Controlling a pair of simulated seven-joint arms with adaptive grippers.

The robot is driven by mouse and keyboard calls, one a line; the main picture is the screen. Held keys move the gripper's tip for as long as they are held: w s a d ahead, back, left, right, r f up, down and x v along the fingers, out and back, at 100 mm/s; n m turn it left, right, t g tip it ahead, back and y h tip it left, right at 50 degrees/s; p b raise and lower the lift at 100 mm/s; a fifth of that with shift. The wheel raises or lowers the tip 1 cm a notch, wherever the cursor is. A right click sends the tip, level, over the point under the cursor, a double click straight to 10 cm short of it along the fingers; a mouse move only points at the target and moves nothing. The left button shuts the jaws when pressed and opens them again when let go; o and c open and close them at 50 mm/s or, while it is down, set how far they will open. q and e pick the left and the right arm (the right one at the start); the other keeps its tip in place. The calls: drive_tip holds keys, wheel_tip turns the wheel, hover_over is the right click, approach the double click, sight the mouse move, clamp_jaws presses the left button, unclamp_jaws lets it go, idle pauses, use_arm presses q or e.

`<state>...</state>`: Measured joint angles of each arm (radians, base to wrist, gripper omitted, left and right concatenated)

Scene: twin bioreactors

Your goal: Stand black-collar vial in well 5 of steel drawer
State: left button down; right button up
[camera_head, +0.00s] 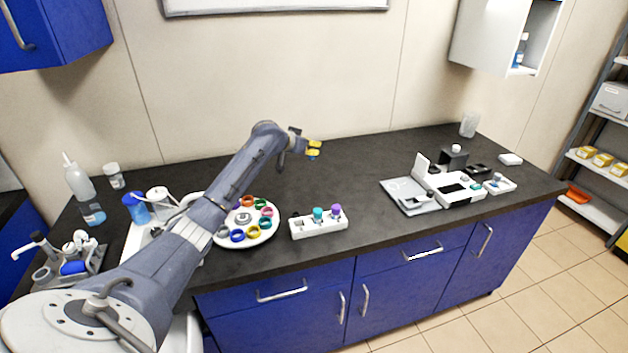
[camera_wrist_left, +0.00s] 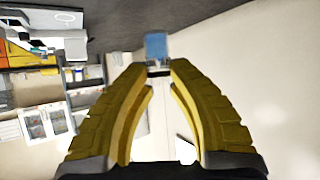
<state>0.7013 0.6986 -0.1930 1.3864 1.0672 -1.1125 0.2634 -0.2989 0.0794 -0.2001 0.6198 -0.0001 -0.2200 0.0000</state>
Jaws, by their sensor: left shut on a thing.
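My left gripper (camera_head: 314,148) is raised above the back middle of the counter, its yellow fingers pointing right. In the left wrist view the gripper (camera_wrist_left: 158,75) is shut on a small vial (camera_wrist_left: 156,46) with a blue end and a dark band between the fingertips. Its paler part lies between the fingers. In the head view only a bit of blue shows below the fingers. I cannot make out a steel drawer with numbered wells for certain; a flat grey plate (camera_head: 405,194) lies beside the white device at right. My right gripper is not in view.
A white rack (camera_head: 320,230) holds a teal-capped and a purple-capped vial. A round white carousel (camera_head: 262,236) carries several coloured rings. A white device (camera_head: 458,197) stands at right, with a black block (camera_head: 453,160) behind it. The counter between rack and device is clear.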

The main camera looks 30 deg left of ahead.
use_arm(q)
wheel_tip(320, 180, down, 14)
drive_tip(key=shift+r, duration=0.2)
idle(0.4)
drive_tip(key=shift+f, duration=0.1)
drive_tip(key=c, duration=1.3)
unclamp_jaws()
drive_tip(key=v, duration=1.1)
drive_tip(key=shift+s+r, duration=0.1)
drive_tip(key=shift+r, duration=0.15)
drive_tip(key=shift+o, duration=0.8)
drive_tip(key=shift+s+r, duration=0.2)
drive_tip(key=shift+s, duration=0.1)
